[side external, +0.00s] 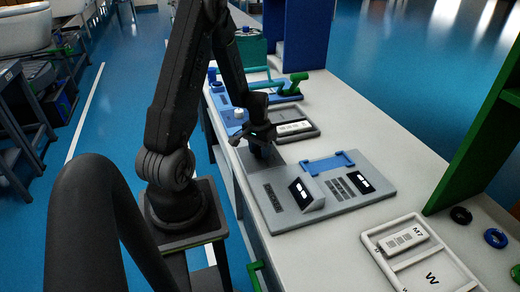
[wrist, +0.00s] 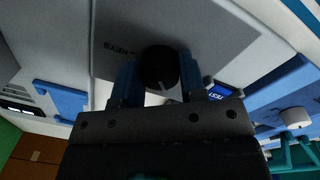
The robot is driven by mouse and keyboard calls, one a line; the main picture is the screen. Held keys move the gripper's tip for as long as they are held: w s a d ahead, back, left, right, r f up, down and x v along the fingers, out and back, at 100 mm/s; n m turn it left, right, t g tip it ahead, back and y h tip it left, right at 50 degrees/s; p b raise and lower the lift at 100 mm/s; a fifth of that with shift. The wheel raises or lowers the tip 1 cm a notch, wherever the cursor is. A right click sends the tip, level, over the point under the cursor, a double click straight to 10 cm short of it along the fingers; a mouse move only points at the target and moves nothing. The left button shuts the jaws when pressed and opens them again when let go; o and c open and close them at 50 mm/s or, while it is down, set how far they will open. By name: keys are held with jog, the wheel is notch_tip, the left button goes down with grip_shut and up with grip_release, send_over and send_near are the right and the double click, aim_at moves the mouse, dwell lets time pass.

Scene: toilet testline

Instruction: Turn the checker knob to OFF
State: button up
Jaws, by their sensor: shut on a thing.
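The checker knob (wrist: 158,64) is round and black, with a short pale mark on its lower side in the wrist view. It sits on the grey checker panel (wrist: 205,30). My gripper (wrist: 158,82) has its blue fingers on both sides of the knob, shut on it. In the side view my gripper (side external: 262,150) points down at the far left corner of the grey checker (side external: 300,220), and the knob is hidden there. I cannot read an OFF label; only lettering ending in "KEYS" shows beside the knob.
The checker carries a tilted display (side external: 306,193) and a blue cradle (side external: 328,162). A dark-framed tray (side external: 316,134) and a blue station (side external: 285,97) stand behind my gripper. A white tray (side external: 374,232) with a labelled part lies at the front right. Bare bench (side external: 380,130) lies to the right.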

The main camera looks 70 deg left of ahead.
aim_at(259, 150)
jog(key=n, duration=0.4)
jog(key=shift+n, duration=1.9)
jog(key=o, duration=0.9)
jog(key=shift+r, duration=0.15)
jog(key=r, duration=1.3)
jog(key=shift+s+r, duration=0.25)
jog(key=shift+r, duration=0.05)
